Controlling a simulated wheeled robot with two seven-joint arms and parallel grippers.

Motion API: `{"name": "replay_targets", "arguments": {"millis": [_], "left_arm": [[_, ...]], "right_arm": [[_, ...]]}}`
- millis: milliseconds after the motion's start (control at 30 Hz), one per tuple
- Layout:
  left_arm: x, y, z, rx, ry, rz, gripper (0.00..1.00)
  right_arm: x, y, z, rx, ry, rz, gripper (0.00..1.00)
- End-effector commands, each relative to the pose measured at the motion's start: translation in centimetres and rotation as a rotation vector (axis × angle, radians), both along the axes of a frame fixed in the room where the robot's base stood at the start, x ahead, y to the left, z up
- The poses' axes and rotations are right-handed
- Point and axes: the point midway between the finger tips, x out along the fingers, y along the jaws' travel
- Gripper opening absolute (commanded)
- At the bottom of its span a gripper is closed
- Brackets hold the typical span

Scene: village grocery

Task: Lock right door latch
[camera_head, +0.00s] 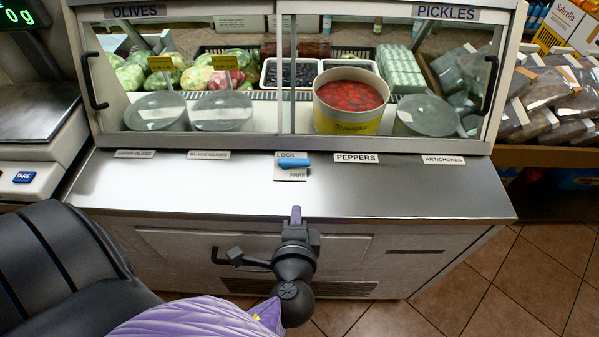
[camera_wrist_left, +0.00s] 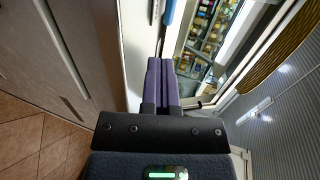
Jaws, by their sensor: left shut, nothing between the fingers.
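The latch is a blue handle (camera_head: 295,163) on a small plate marked LOCK above and FREE below, on the steel counter of the display case. The handle lies roughly level, close below the LOCK word. The blue handle (camera_wrist_left: 169,12) also shows at the top of the left wrist view, just beyond my fingertips. My left gripper (camera_head: 296,214) is shut and empty at the counter's front edge, below the plate. Its purple fingers (camera_wrist_left: 160,66) are together in the left wrist view. The right glass door (camera_head: 345,55) looks closed. My right gripper is not in view.
A tub of red peppers (camera_head: 350,100) stands behind the right glass. Black door handles (camera_head: 489,84) (camera_head: 95,82) are at both sides. A scale (camera_head: 40,110) stands at left and a chair (camera_head: 70,262) in front. The steel counter top (camera_head: 420,195) is clear.

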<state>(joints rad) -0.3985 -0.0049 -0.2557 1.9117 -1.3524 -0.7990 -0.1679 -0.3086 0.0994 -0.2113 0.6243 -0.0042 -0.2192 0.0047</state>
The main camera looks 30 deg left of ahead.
Motion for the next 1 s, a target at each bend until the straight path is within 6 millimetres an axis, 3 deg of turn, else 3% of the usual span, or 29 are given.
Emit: {"name": "replay_targets", "arguments": {"millis": [333,500,700,1000], "left_arm": [[6.3,3.9,-2.5,0.003,-0.002,0.001,0.0],[8.7,5.4,-2.4,0.001,-0.002,0.001,0.0],[9.9,6.1,-2.4,0.0,0.0,0.001,0.0],[10.0,6.2,-2.4,-0.001,0.0,0.001,0.0]], "right_arm": [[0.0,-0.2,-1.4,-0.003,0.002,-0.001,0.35],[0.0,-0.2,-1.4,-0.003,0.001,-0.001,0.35],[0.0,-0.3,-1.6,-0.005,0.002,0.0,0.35],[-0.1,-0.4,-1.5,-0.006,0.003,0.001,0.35]]}}
